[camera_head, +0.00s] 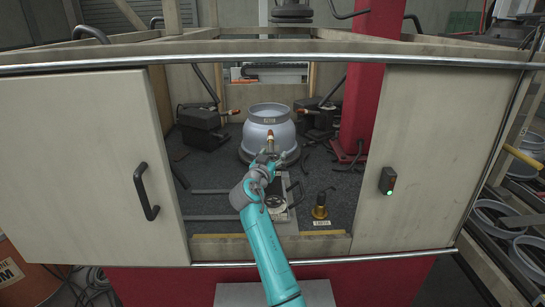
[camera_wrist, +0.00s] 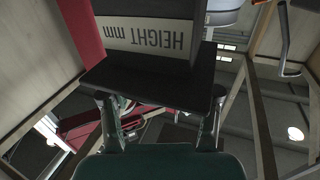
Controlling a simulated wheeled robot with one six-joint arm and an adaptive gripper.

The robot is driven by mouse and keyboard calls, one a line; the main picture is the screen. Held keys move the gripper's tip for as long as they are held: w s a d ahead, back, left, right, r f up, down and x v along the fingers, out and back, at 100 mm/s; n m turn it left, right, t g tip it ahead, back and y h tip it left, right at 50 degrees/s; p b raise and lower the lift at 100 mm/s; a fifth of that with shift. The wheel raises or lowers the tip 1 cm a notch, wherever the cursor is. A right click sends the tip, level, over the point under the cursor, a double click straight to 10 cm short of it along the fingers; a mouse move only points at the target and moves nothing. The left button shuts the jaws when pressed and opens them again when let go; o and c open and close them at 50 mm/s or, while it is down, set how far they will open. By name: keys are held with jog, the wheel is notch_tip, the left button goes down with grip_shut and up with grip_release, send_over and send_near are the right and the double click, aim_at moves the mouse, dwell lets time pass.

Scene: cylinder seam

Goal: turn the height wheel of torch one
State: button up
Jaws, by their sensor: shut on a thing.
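In the head view my gripper (camera_head: 268,157) is inside the cabinet opening, just in front of the grey cylinder (camera_head: 270,128). In the wrist view a dark block carries a "HEIGHT mm" label (camera_wrist: 146,36), which reads upside down. The fingers of my gripper (camera_wrist: 157,100) stand on both sides of the block's dark lower part (camera_wrist: 150,78), shut on what appears to be the height wheel. The wheel's outline is not clear, and its turn angle cannot be read.
Dark torch units stand left (camera_head: 203,127) and right (camera_head: 318,118) of the cylinder. A brass piece (camera_head: 319,207) stands on the floor at front right. A left door (camera_head: 95,160), a right panel (camera_head: 440,150) and a front sill (camera_head: 270,246) frame the opening. A red column (camera_head: 368,90) rises at right.

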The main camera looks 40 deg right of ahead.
aim_at(273, 155)
jog(key=shift+m+g, duration=0.3)
jog(key=shift+g, duration=0.1)
jog(key=m+g+h, duration=0.1)
jog(key=m+g, duration=0.1)
jog(key=g, duration=0.1)
jog(key=m+g+h, duration=0.2)
jog(key=g, duration=0.1)
jog(key=shift+w, duration=0.1)
jog(key=shift+m+g, duration=1.05)
jog(key=shift+g, duration=0.55)
jog(key=shift+m+g, duration=1.05)
jog(key=shift+g, duration=0.55)
jog(key=shift+m+g, duration=0.3)
jog(key=shift+g, duration=0.1)
jog(key=o, duration=1.2)
jog(key=shift+c, duration=0.2)
notch_tip(273, 155, up, 10)
jog(key=shift+f, duration=0.1)
